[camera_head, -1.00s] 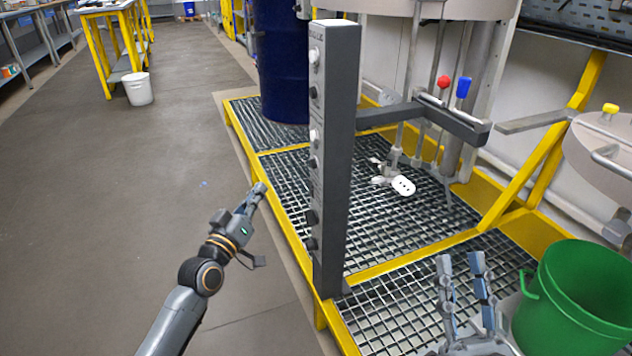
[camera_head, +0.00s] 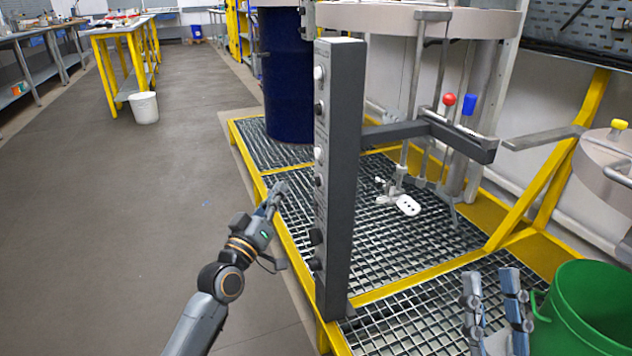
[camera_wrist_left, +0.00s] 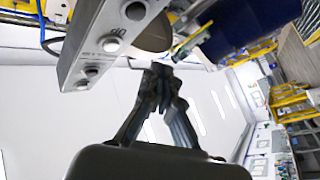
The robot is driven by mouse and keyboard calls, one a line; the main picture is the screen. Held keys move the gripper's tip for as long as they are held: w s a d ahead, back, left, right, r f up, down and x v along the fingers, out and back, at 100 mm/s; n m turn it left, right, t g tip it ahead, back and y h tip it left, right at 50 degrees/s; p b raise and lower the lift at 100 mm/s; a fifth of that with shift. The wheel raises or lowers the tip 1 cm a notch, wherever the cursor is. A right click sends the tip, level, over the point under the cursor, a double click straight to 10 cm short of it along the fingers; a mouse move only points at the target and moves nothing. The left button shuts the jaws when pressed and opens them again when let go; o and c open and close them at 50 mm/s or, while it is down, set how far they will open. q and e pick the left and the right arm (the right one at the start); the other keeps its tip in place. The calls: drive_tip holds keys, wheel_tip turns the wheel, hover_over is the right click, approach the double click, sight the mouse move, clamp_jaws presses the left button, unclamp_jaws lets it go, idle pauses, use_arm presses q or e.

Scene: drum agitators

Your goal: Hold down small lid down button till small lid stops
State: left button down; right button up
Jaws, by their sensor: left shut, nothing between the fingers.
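A tall dark grey control post (camera_head: 343,190) stands on the platform, with several white and black buttons down its left-facing narrow side. A white button (camera_head: 318,153) is around mid-height, with a black button (camera_head: 318,181) just below it. In the left wrist view the post (camera_wrist_left: 88,30) is upper left of the shut fingertips (camera_wrist_left: 160,70). My right gripper (camera_head: 491,278) is open and empty at the lower right.
A dark blue drum (camera_head: 288,85) stands behind the post. A grey bracket arm (camera_head: 440,132) with red and blue knobs extends right of the post. A green bucket (camera_head: 585,310) is beside my right gripper.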

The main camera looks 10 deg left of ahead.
sight(319, 181)
use_arm(q)
drive_tip(key=shift+w+d, duration=0.5)
drive_tip(key=shift+d, duration=0.25)
drive_tip(key=shift+w+d, duration=0.5)
drive_tip(key=shift+d, duration=0.25)
drive_tip(key=shift+w+d, duration=0.5)
drive_tip(key=shift+d, duration=0.25)
use_arm(e)
drive_tip(key=shift+w+f+g, duration=0.3)
drive_tip(key=shift+w+f, duration=0.2)
use_arm(q)
drive_tip(key=shift+w+d, duration=0.1)
drive_tip(key=shift+w+d+p, duration=0.15)
drive_tip(key=shift+d+p, duration=0.05)
drive_tip(key=shift+p, duration=0.1)
use_arm(e)
drive_tip(key=shift+w+a+f+g, duration=0.1)
drive_tip(key=shift+w+f+g, duration=0.25)
drive_tip(key=shift+f+g, duration=0.25)
